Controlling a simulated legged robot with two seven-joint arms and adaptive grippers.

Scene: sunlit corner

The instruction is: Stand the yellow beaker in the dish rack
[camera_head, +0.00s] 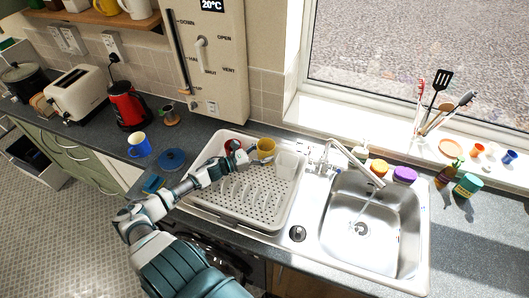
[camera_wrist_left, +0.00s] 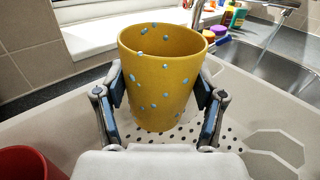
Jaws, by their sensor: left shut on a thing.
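The yellow beaker (camera_head: 266,147) is at the back of the pale grey dish rack (camera_head: 222,213). In the left wrist view the beaker (camera_wrist_left: 160,85) is upright, mouth up, with pale blue spots. My left gripper (camera_head: 252,157) is shut on it, one finger on each side, as the left wrist view of the gripper (camera_wrist_left: 161,100) shows. The rack's perforated floor shows below the beaker; I cannot tell whether its base touches the floor. My right gripper is not in view.
The tap (camera_head: 352,160) and sink (camera_head: 370,225) lie right. A blue mug (camera_head: 139,145) and blue lid (camera_head: 172,160) lie left.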

